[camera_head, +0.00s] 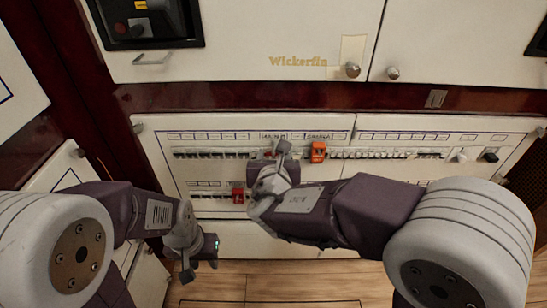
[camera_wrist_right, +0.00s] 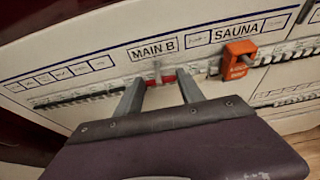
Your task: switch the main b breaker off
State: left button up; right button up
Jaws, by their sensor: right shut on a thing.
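The main B breaker (camera_wrist_right: 163,79) is a red piece under the "MAIN B" label (camera_wrist_right: 154,49) in the right wrist view. My right gripper (camera_wrist_right: 161,88) has one finger on each side of it and is shut on it. In the head view my right gripper (camera_head: 268,156) is at the upper breaker row, and its hand hides most of the breaker. The lever's exact position is hard to tell. My left gripper (camera_head: 200,270) hangs low in front of the panel, empty, with its fingers apart.
An orange block marking the sauna breaker (camera_head: 318,151) sticks out just right of my right gripper. A red block (camera_head: 238,195) sits on the lower row. White breaker panel (camera_head: 160,170) carries several small switches. Cabinet doors with knobs (camera_head: 352,69) are above.

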notch_tip(320, 180, down, 6)
jog(key=t+b, duration=1.2)
jog(key=b, duration=1)
jog(key=shift+f+t, duration=0.1)
jog(key=shift+t, duration=0.2)
jog(key=o, duration=1.4)
jog(key=shift+c, duration=0.2)
